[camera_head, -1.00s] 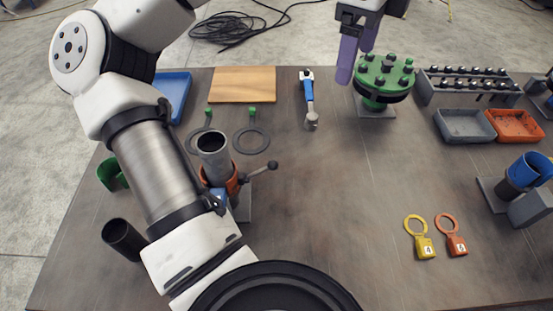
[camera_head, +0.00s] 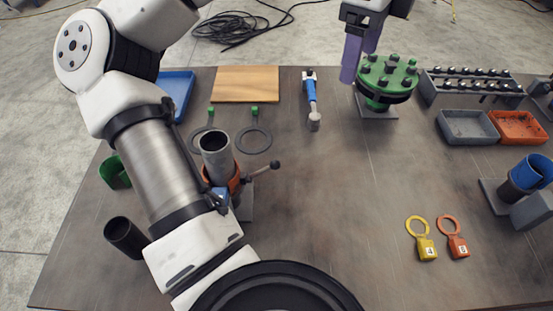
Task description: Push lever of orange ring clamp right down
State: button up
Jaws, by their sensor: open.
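The orange ring clamp (camera_head: 234,180) sits around the lower part of an upright grey pipe (camera_head: 216,155), left of the table's middle. My arm hides part of the clamp's left side. My gripper (camera_head: 356,62) has two purple fingers, open and empty. It is at the top of the view, far from the clamp, just left of the green flange (camera_head: 387,75); I cannot tell whether it touches the flange.
A blue-handled tool (camera_head: 312,100) lies between clamp and flange. Yellow (camera_head: 422,240) and orange (camera_head: 454,238) tags lie at the front right. A grey bin (camera_head: 467,127) and an orange bin (camera_head: 518,127) stand at the right. The table's middle is clear.

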aim_at(279, 167)
jog(key=a+f+n+b, duration=0.1)
jog(key=a+f+b, duration=0.2)
jog(key=f, duration=0.2)
jog(key=a+f+n+b, duration=0.1)
jog(key=a+f+b, duration=0.3)
jog(key=f, duration=0.2)
jog(key=a+f+n+y+b, duration=0.1)
jog(key=a+f+b, duration=0.2)
jog(key=a+f, duration=0.1)
jog(key=shift+s+f+n+b, duration=0.3)
jog(key=shift+f+n+b, duration=0.1)
jog(key=shift+f, duration=0.3)
grip_shut()
jog(key=f+b, duration=0.4)
jog(key=b, duration=0.1)
jog(key=f+b, duration=0.2)
jog(key=f, duration=0.1)
jog(key=shift+w+a+b, duration=0.1)
jog(key=shift+a+b, duration=0.15)
jog(key=shift+b, duration=0.05)
jog(key=shift+f+b, duration=0.8)
jog(key=shift+f, duration=1.35)
jog(key=shift+d+r, duration=0.1)
